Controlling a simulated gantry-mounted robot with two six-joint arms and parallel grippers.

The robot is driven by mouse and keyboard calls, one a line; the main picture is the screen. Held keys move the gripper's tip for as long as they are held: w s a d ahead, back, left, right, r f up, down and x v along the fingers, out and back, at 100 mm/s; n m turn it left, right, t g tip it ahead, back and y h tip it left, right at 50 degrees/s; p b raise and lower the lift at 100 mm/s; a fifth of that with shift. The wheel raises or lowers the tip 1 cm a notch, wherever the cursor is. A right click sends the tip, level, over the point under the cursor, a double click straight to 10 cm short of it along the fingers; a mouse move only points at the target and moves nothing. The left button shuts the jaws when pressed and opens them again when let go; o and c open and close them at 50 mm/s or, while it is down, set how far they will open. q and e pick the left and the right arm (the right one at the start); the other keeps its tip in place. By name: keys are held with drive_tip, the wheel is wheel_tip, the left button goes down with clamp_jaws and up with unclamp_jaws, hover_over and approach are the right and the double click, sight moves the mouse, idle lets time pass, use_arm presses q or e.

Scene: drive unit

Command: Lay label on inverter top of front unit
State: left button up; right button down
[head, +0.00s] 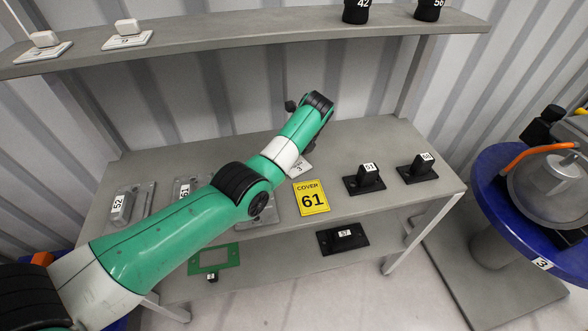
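A unit with a silver domed housing (552,185) and an orange tube stands on a blue round table at the right, cut off by the picture edge. My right gripper is out of view.
Black numbered parts (364,180) stand on the bench's right; grey numbered parts (122,206) stand at its left. A green frame (214,258) and a black plate (343,238) lie on the lower shelf. An upper shelf (240,30) overhangs the back. The blue table (490,180) is at right.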

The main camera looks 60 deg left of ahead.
sight(291, 172)
use_arm(q)
drive_tip(key=shift+c, duration=0.4)
clamp_jaws()
drive_tip(key=shift+r+p, duration=0.65)
drive_tip(key=shift+p, duration=0.05)
wheel_tip(291, 172, up, 3)
drive_tip(key=shift+f+p, duration=0.15)
drive_tip(key=shift+p, duration=0.95)
drive_tip(key=s+d+r+p, duration=0.9)
drive_tip(key=d+p, duration=0.1)
drive_tip(key=p, duration=1)
drive_tip(key=shift+s+d, duration=0.15)
drive_tip(key=shift+d, duration=0.05)
